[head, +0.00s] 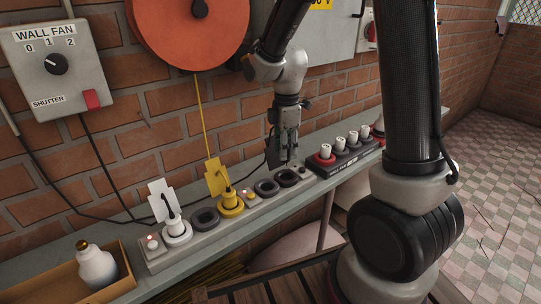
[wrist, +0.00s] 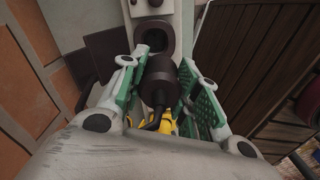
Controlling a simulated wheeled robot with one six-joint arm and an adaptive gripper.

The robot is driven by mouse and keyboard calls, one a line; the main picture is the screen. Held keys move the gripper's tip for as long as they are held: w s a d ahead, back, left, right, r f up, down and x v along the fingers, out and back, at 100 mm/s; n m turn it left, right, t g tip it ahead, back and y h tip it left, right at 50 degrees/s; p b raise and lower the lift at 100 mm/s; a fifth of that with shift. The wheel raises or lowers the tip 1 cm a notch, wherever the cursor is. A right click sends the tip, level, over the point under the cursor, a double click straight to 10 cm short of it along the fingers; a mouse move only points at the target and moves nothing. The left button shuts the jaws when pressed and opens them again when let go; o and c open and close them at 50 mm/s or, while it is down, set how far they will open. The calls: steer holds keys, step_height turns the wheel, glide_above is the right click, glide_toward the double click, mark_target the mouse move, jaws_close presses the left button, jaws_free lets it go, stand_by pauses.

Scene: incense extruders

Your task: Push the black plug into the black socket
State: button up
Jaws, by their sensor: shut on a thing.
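The black plug (wrist: 160,80) is held between the green-padded fingers of my gripper (wrist: 158,92) in the wrist view, its cord trailing back toward my wrist. A dark round socket (wrist: 153,36) shows just beyond the plug, its near rim partly covered by it. I cannot tell whether they touch. In the head view my gripper (head: 284,158) points down over the right part of the grey power strip (head: 190,247), close above two dark sockets (head: 267,187) and (head: 288,178). The plug is hard to make out there.
A yellow plug (head: 230,203) and a white plug (head: 178,232) sit in the strip, with another dark socket (head: 205,220) between them. A dark plate (head: 272,153) stands behind my gripper. A black block with white plugs (head: 345,157) lies right. A bottle (head: 96,268) stands in a tray.

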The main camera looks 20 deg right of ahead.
steer(key=shift+w+d+f, duration=0.15)
steer(key=shift+w+d, duration=0.15)
steer(key=shift+d, duration=0.35)
steer(key=shift+w+a+n, duration=0.1)
steer(key=shift+w+n, duration=0.05)
steer(key=shift+n, duration=0.25)
steer(key=shift+f, duration=2.75)
steer(key=shift+f, duration=1.4)
steer(key=o, duration=1.1)
